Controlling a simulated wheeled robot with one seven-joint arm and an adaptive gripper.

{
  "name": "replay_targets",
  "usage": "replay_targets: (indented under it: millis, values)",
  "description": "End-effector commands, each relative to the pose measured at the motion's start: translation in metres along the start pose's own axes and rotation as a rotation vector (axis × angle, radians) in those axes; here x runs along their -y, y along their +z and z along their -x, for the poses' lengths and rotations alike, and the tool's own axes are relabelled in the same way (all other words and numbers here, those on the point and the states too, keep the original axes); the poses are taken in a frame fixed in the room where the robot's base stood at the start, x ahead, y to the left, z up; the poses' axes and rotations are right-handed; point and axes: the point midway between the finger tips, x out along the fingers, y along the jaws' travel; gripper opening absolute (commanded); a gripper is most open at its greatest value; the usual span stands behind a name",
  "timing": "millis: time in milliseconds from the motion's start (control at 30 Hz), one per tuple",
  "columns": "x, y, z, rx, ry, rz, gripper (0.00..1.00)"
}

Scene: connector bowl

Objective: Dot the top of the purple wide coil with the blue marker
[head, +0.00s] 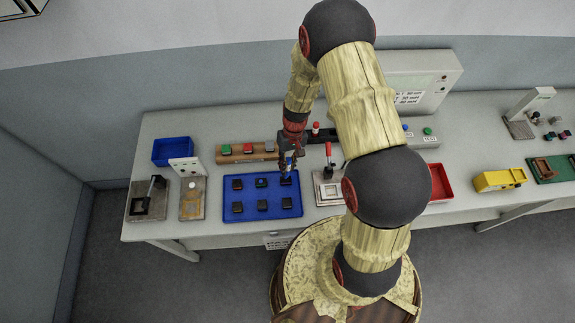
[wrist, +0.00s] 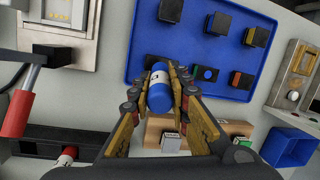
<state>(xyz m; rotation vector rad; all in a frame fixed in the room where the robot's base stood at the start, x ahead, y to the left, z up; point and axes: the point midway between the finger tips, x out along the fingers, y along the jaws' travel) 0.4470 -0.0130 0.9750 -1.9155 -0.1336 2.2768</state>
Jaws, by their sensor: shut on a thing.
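My gripper (wrist: 160,75) is shut on the blue marker (wrist: 158,88), a blue cylinder with a white band. In the head view my gripper (head: 288,160) is over the back right corner of the blue tray (head: 262,207). The tray holds several dark square blocks in two rows. In the wrist view the marker's far end overlaps the near edge of the tray and partly hides a block (wrist: 150,61). The block beside it (wrist: 205,73) shows a round blue spot on its dark top. I cannot tell which block is the purple wide coil, or whether the marker touches anything.
A wooden rack (head: 232,158) with coloured-top pieces stands behind the tray. A red-handled press (head: 328,185) is close on the right, and a white upright fixture (head: 190,190) is on the left. A blue bin (head: 173,150) sits at the back left.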

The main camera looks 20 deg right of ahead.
Motion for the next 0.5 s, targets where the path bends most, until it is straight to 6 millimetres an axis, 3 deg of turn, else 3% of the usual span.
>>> replay_targets:
  millis: [500]
  values:
    - [-0.0006,-0.0005,-0.0032,0.000,0.000,0.000,0.02]
